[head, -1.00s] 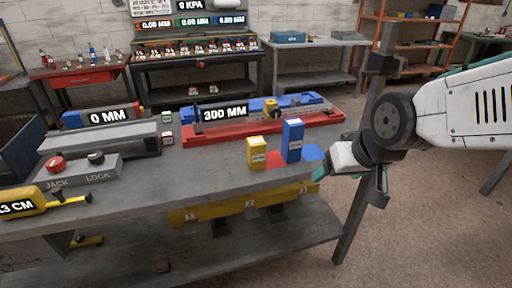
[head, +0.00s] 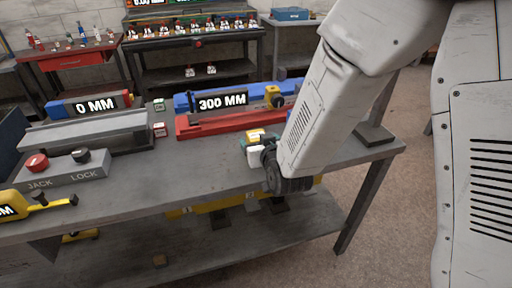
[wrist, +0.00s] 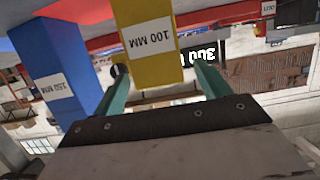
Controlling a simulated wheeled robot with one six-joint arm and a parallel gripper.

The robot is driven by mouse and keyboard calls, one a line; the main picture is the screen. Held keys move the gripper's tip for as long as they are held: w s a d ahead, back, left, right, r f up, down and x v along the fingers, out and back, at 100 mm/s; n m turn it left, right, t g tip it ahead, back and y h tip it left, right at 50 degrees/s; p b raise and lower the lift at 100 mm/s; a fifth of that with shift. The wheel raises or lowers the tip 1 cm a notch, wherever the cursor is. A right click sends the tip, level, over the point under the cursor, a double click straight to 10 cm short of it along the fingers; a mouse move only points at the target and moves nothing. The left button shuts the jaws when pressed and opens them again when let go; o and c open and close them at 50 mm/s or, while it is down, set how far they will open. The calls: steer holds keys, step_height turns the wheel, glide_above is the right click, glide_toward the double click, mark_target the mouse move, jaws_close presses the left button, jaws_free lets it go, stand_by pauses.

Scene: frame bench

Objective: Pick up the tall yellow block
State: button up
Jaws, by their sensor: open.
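The yellow block (wrist: 150,40), labelled 100 MM, stands upright on the bench; in the wrist view it appears upside down. In the head view only its top (head: 256,133) shows, and my arm and gripper hide the rest. My gripper (wrist: 162,68) is open, with one teal finger on each side of the yellow block's upper end. Firm contact cannot be told. It also shows in the head view (head: 258,148).
A red rail (head: 215,122) and a 300 MM display (head: 222,101) lie behind the block. A JACK and LOCK control box (head: 62,170) sits at the left. The bench top (head: 170,180) between is clear.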

steer(key=x, duration=0.4)
steer(key=shift+w+f, duration=0.1)
steer(key=shift+w, duration=0.3)
steer(key=c, duration=1.4)
steer(key=shift+a, duration=0.1)
